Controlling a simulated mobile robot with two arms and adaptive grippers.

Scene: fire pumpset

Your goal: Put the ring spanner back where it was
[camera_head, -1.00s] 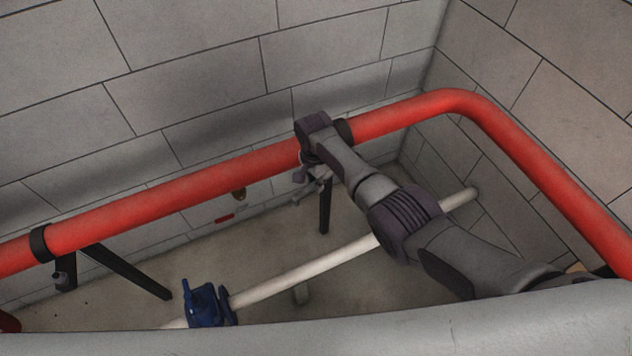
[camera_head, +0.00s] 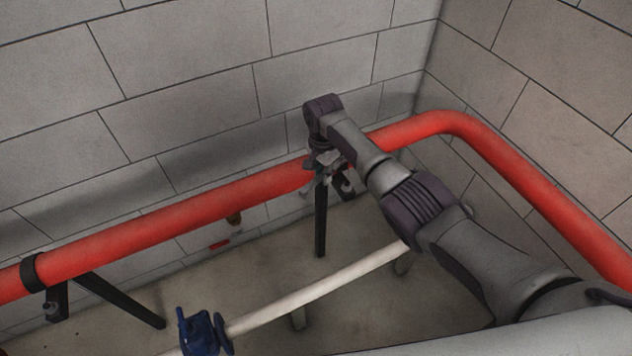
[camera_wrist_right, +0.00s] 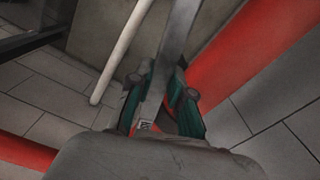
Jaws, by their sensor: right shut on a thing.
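My right gripper (camera_head: 323,165) is beside the red pipe in the head view, below my wrist, its fingers small and partly hidden. In the right wrist view, its green-sided fingers (camera_wrist_right: 159,88) are shut on a flat grey metal bar, the ring spanner (camera_wrist_right: 180,35). The spanner runs up from between the fingers and out of the top of the picture, so its far end is out of view. The spanner cannot be clearly told apart in the head view. My left gripper is not in view.
The red pipe (camera_head: 170,221) runs along the block wall and bends at the right corner. Black brackets (camera_head: 120,300) support it. A white pipe (camera_head: 320,288) with a blue valve (camera_head: 200,332) runs low over the floor. The air above the red pipe is clear at left.

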